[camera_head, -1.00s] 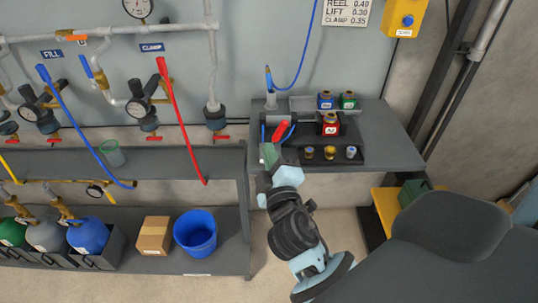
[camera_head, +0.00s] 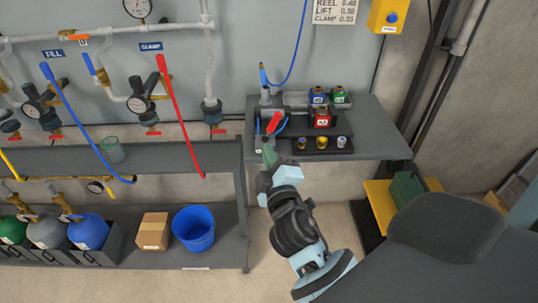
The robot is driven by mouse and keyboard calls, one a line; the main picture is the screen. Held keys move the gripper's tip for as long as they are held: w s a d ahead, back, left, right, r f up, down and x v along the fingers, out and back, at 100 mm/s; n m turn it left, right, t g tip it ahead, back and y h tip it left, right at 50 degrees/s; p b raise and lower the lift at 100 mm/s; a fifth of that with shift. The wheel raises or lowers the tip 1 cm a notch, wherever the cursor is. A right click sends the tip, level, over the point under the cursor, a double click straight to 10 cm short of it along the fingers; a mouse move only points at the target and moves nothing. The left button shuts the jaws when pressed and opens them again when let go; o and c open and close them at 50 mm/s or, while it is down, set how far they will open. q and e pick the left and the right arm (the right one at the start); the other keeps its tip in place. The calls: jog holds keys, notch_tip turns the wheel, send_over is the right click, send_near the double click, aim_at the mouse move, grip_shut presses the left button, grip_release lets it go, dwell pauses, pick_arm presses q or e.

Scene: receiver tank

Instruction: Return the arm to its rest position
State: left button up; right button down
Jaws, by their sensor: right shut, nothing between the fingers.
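My right arm reaches up from the lower right in the head view. Its gripper (camera_head: 269,155) is shut and empty, just in front of the left end of the grey bench (camera_head: 375,130). A device with a red lever (camera_head: 274,123) and a blue loop stands on the bench just beyond the fingertips; I see no clear contact. My left gripper is not in view.
A blue bucket (camera_head: 194,229) and cardboard box (camera_head: 153,231) stand on the lower left shelf.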

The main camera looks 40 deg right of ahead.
dwell(0.3)
